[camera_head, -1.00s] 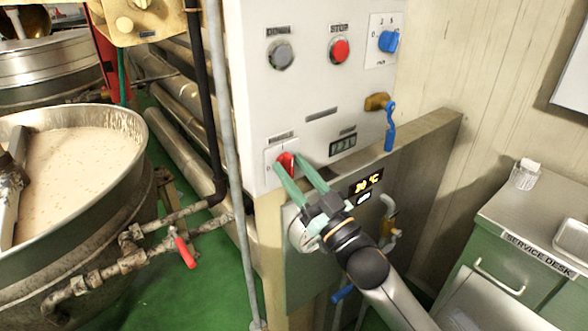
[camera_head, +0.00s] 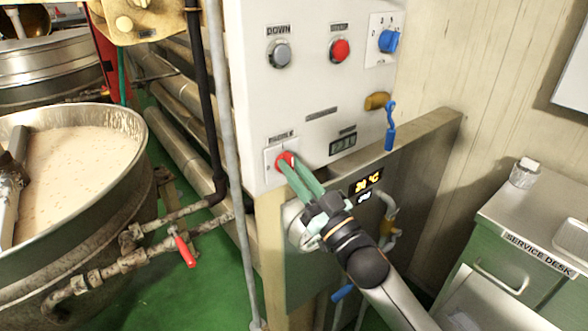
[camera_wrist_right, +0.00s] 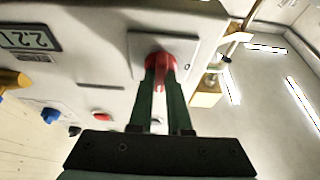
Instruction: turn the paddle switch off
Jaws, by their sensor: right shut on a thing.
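The paddle switch (camera_head: 285,158) is a red knob on a pale plate (camera_head: 270,171) at the lower left of the white control panel, under a "PADDLE" label. My right gripper (camera_head: 291,168) reaches it from below right, its green fingers closed on the knob. In the right wrist view the red knob (camera_wrist_right: 160,62) sits between the two green fingertips (camera_wrist_right: 160,76), which cover part of it. The knob's exact setting is hard to read. My left gripper is not in view.
A kettle of pale mix (camera_head: 75,180) stands at left. A vertical pipe (camera_head: 222,150) runs close beside the panel.

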